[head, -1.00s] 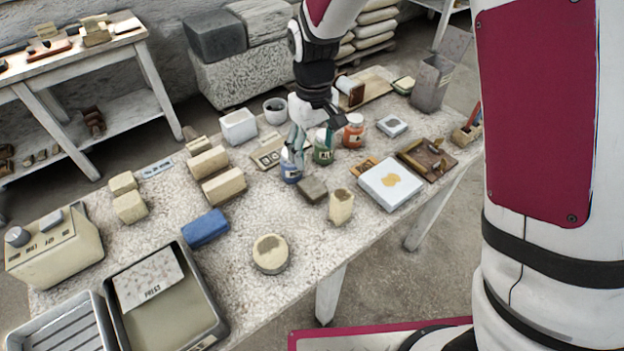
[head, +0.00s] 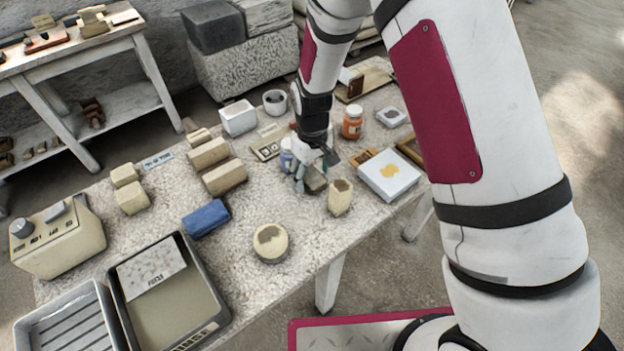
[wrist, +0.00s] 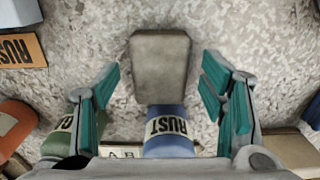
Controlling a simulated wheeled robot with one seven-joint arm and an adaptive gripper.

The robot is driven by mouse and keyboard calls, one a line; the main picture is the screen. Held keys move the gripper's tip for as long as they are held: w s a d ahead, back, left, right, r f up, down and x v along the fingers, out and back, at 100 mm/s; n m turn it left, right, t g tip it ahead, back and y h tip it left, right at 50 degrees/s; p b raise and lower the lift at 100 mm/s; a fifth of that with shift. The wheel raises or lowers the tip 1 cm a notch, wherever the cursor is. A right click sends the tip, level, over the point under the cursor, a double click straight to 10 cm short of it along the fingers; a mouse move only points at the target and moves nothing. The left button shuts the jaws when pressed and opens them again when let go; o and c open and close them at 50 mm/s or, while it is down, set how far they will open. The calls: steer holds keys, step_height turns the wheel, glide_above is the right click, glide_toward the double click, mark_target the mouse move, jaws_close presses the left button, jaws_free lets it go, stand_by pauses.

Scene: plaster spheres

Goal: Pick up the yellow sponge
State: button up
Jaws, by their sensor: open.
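My gripper (head: 311,176) is low over the table, open, with teal finger pads. In the wrist view, a dull grey-tan block (wrist: 160,66) lies between and ahead of the open fingers (wrist: 160,82), apart from both. No bright yellow sponge stands out. Pale yellow blocks (head: 225,177) lie to the left, and I cannot tell which piece is the sponge.
A cream piece (head: 340,197) and a white box with a yellow patch (head: 388,176) are to the right. A blue block (head: 206,219) and a round cream piece (head: 270,242) lie left and in front.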

mark_target(312, 177)
steer(key=shift+f, duration=0.35)
steer(key=shift+c, duration=0.2)
steer(key=c, duration=0.9)
step_height(312, 177, up, 10)
